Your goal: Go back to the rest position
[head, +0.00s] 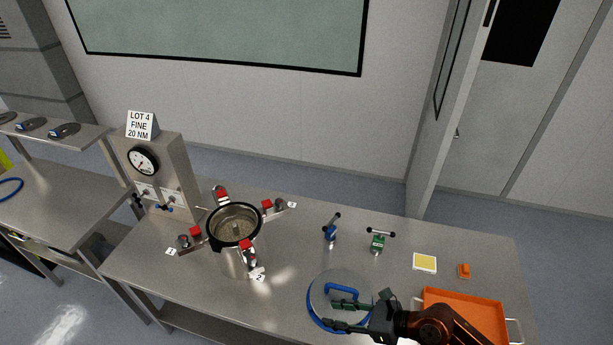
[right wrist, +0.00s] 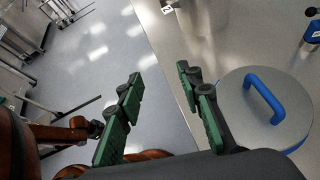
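My right gripper (head: 333,313) comes in from the lower right in the head view, above the round metal lid with its blue handle and blue rim (head: 322,285). In the right wrist view its green-padded fingers (right wrist: 158,100) stand wide apart with nothing between them. The lid (right wrist: 240,105) lies to the right of the fingers there, its blue handle free. My left gripper is not in the head view.
An open steel vessel (head: 235,256) with red-tipped clamps stands on the steel table (head: 300,225). A gauge block (head: 170,165) is at the left. Blue (head: 331,231) and green (head: 377,243) T-handled tools, a yellow pad (head: 425,263) and an orange tray (head: 465,297) are at the right.

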